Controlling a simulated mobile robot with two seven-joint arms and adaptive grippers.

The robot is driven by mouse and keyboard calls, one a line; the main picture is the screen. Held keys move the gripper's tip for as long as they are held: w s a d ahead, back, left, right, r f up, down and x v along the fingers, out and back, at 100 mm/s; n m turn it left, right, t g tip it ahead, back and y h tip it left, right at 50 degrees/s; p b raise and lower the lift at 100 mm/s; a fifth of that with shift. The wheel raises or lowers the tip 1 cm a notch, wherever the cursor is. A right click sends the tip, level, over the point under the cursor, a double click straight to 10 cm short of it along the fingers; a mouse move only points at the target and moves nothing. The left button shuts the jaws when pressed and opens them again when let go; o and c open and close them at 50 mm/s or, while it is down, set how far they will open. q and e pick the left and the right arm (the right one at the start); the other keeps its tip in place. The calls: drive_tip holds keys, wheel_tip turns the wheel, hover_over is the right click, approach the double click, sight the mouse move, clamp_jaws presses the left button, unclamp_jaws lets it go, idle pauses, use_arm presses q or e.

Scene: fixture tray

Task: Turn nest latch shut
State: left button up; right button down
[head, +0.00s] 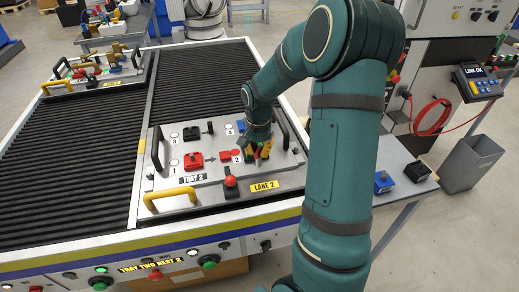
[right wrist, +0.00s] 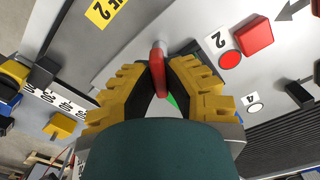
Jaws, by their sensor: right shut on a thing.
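The fixture tray (head: 190,203), marked TRAY 2, lies on the conveyor's LANE 2. My right gripper (head: 264,152) reaches down to the tray's right part, beside nest 2. In the right wrist view my right gripper (right wrist: 160,85) is shut on a red latch handle (right wrist: 157,58) that sticks up between its yellow fingers. A bit of green shows just beside the handle. Next to it are a red disc (right wrist: 230,60), the number 2 label (right wrist: 217,40) and a red block (right wrist: 254,34). The latch's base is hidden by the fingers. My left gripper is not in view.
A red-knobbed lever (head: 231,182) stands at the tray's front edge. A yellow handle (head: 170,197) is at the front left. A second tray (head: 95,78) lies far left.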

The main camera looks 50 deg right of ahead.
sight(259, 149)
drive_tip(key=shift+s+a, duration=0.1)
drive_tip(key=n, duration=0.5)
drive_tip(key=shift+f+n+p, duration=0.1)
drive_tip(key=shift+n+p, duration=0.25)
drive_tip(key=shift+n, duration=0.05)
drive_tip(key=c, duration=1.1)
unclamp_jaws()
drive_tip(key=shift+n, duration=0.3)
drive_tip(key=shift+o, duration=0.2)
drive_tip(key=shift+r+p, duration=2.05)
drive_tip(key=shift+r, duration=0.6)
drive_tip(key=shift+f, duration=0.1)
